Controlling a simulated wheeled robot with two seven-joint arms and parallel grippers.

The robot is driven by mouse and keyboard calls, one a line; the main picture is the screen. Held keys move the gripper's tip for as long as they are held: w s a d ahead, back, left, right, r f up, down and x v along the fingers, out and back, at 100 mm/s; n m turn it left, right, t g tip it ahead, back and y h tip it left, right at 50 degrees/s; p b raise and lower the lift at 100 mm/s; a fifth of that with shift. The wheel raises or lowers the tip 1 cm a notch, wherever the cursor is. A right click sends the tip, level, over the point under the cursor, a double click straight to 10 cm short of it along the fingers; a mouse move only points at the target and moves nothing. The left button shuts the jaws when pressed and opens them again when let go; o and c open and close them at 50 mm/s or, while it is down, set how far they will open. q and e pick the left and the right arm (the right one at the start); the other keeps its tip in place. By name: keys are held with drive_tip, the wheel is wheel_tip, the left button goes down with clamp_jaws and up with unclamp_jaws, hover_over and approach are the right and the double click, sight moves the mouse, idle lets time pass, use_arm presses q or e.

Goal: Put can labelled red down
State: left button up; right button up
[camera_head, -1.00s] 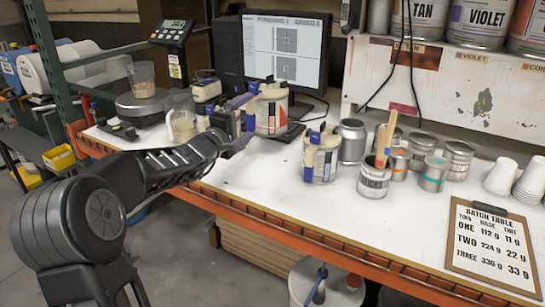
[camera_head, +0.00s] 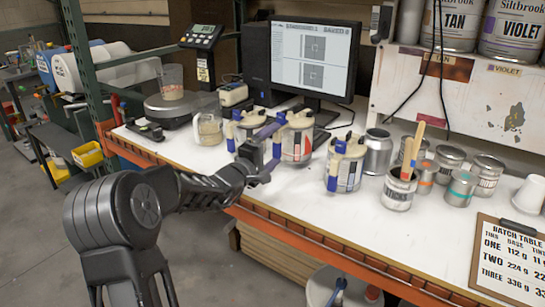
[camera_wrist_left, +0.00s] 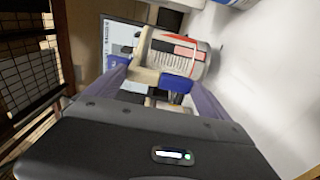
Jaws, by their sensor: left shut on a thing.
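The can with red marking on its label (camera_head: 297,144) is upright at the bench, in front of the monitor. My left gripper (camera_head: 269,146) is at its left side, its purple fingers shut on the can's cream and blue handle part. In the left wrist view the can (camera_wrist_left: 186,52) shows its red and white label between the fingers of my left gripper (camera_wrist_left: 160,88). Its base looks at or very near the white bench top (camera_head: 290,200); I cannot tell if it touches. My right gripper is not in view.
A similar can (camera_head: 240,128) stands close to the left, and another (camera_head: 346,165) to the right. A silver can (camera_head: 377,152), a can of sticks (camera_head: 398,190) and smaller tins stand farther right. Bare bench lies in front.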

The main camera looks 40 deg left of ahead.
sight(276, 153)
use_arm(q)
wheel_tip(276, 153, down, 3)
drive_tip(key=shift+r, duration=0.15)
drive_tip(key=shift+f, duration=0.2)
drive_tip(key=o, duration=1.8)
drive_tip(key=shift+f, duration=0.1)
